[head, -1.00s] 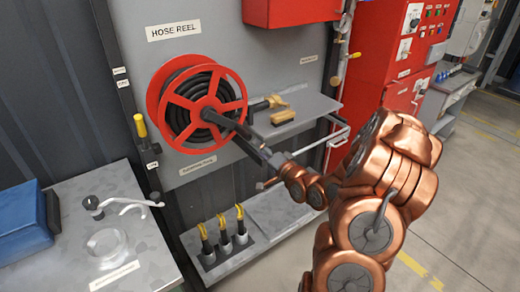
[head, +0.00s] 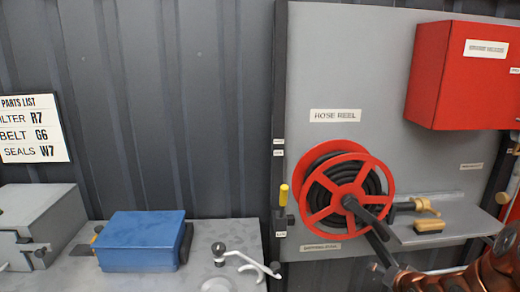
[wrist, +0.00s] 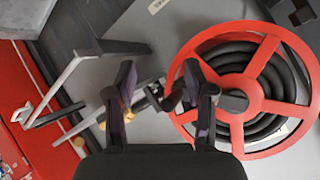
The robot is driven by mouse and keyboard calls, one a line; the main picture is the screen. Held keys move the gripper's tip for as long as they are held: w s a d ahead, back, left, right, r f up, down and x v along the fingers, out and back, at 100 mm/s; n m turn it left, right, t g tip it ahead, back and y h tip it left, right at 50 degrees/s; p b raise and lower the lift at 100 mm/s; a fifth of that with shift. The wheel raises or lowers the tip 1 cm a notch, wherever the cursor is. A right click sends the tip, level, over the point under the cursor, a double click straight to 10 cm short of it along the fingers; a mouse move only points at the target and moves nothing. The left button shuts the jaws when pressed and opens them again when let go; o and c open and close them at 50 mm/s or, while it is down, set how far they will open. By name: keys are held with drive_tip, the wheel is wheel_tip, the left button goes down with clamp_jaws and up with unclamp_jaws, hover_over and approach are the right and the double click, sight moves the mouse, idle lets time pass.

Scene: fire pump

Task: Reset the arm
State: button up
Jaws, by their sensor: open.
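My copper arm (head: 485,275) enters the head view at the lower right, cut off by the frame edge. Its end reaches toward the red hose reel (head: 318,222), which holds coiled black hose. In the wrist view my gripper (wrist: 159,85) is open, its two dark fingers apart. The reel (wrist: 262,140) fills the right side there, with its dark hub just right of the right finger. A dark bar shows between and behind the fingers; I cannot tell whether a finger touches it. In the head view the gripper's fingers are hard to separate from the dark bars by the hub.
A red cabinet (head: 462,75) hangs above. A bench at left carries a blue box (head: 142,240) and a grey box (head: 35,222). A parts list (head: 33,128) hangs on the wall.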

drive_tip(key=s+a+r+n+g, duration=0.2)
drive_tip(key=s+a+r+g, duration=0.1)
drive_tip(key=s, duration=0.9)
drive_tip(key=s+a+r+n+g, duration=0.2)
drive_tip(key=s+a+g, duration=0.3)
drive_tip(key=s, duration=0.8)
drive_tip(key=s+a+r+n+g, duration=0.3)
drive_tip(key=s+a, duration=0.6)
drive_tip(key=s, duration=0.4)
drive_tip(key=shift+a+r+g+h, duration=0.15)
drive_tip(key=shift+r+g+h, duration=0.25)
drive_tip(key=shift+g, duration=0.6)
